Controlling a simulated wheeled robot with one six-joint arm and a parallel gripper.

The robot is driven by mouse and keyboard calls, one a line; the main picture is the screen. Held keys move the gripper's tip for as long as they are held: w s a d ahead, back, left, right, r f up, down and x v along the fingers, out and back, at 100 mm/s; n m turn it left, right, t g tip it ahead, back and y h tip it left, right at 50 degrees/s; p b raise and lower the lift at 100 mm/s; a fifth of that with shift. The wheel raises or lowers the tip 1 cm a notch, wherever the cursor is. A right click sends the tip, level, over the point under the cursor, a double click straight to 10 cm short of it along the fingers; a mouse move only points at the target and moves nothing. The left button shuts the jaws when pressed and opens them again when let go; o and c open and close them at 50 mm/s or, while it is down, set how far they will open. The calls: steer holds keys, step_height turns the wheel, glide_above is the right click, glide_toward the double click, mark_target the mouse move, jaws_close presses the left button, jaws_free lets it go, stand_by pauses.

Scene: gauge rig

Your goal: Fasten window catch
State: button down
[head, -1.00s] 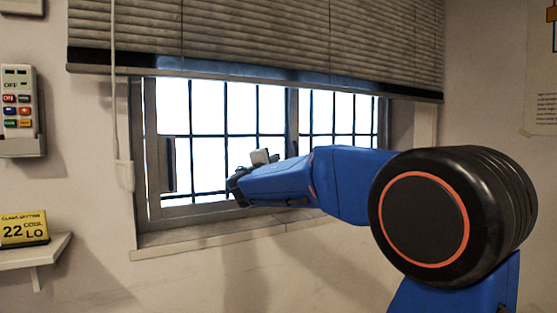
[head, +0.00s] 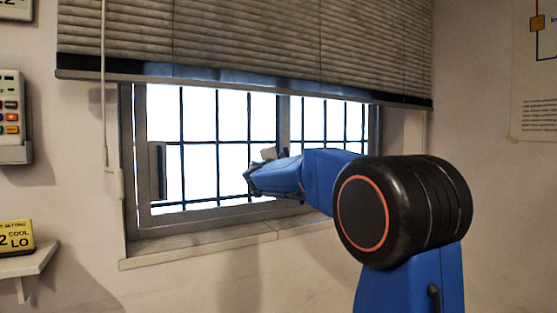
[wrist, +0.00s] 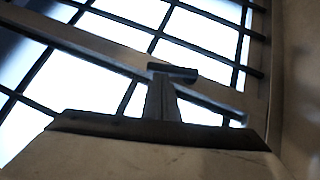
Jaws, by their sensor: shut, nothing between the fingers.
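The window catch (head: 161,172) appears to be the dark upright bar at the left side of the window frame in the head view. My gripper (head: 249,178) is in front of the panes, right of this bar and apart from it in the picture. Its fingers are small and dark there. In the wrist view, my gripper (wrist: 163,98) shows as a narrow dark stem, shut and empty. A short dark crosswise bar shows at the stem's tip; I cannot tell whether it is the catch or whether they touch.
The barred window sits above a sill (head: 200,245). A half-lowered blind (head: 250,45) hangs over its top, with a cord (head: 104,100) at left. A remote in a holder (head: 12,115) and a shelf (head: 25,262) with a yellow display (head: 14,237) are at far left. A poster (head: 535,90) hangs at right.

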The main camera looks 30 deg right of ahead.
steer(key=shift+d+r, duration=0.7)
